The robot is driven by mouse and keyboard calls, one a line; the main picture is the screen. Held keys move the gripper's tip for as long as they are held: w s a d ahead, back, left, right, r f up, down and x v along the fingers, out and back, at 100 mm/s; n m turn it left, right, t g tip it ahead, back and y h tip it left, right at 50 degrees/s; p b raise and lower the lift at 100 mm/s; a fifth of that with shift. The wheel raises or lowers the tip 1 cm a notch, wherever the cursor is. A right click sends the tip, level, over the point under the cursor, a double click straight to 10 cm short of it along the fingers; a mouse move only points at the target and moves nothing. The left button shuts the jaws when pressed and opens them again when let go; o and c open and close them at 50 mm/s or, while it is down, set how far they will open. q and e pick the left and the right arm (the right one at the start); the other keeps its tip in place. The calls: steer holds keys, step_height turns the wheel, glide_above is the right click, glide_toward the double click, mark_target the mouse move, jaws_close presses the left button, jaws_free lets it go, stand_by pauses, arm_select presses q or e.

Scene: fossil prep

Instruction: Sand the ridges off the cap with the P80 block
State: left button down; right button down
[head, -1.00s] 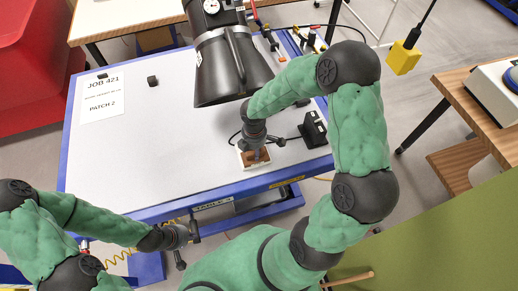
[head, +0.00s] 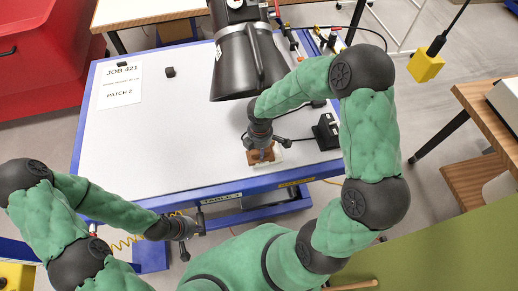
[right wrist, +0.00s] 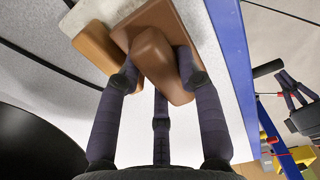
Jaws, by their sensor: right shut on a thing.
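My right gripper (head: 262,150) is low over the front right of the table. In the right wrist view it (right wrist: 158,80) is shut on a brown block (right wrist: 158,62), which I take for the P80 block. A wider brown piece (right wrist: 136,30) lies directly behind the block. An orange-tan piece (right wrist: 97,47) lies beside it, over a pale slab (right wrist: 85,14). I cannot tell which of these is the cap; no ridges or P80 mark are legible. In the head view the pale slab (head: 280,156) shows around the brown pieces. My left gripper (head: 193,234) is open and empty by the table's front edge.
A JOB 421 sheet (head: 120,85) and a small dark cube (head: 170,72) lie on the table (head: 150,140).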

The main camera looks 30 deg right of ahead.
arm_select(q)
steer(key=shift+r+p, duration=0.55)
steer(key=shift+r, duration=0.05)
arm_select(e)
steer(key=shift+s+d, duration=0.25)
steer(key=shift+d, duration=0.65)
steer(key=shift+s+d, duration=0.2)
steer(key=shift+d, duration=0.75)
steer(key=shift+s+d, duration=0.25)
steer(key=shift+d, duration=0.65)
arm_select(q)
steer(key=shift+f+b, duration=0.5)
arm_select(e)
steer(key=shift+w+a, duration=0.25)
steer(key=shift+a, duration=0.75)
steer(key=shift+w+a, duration=0.25)
steer(key=shift+a, duration=0.75)
steer(key=shift+w+a, duration=0.25)
steer(key=shift+a, duration=0.75)
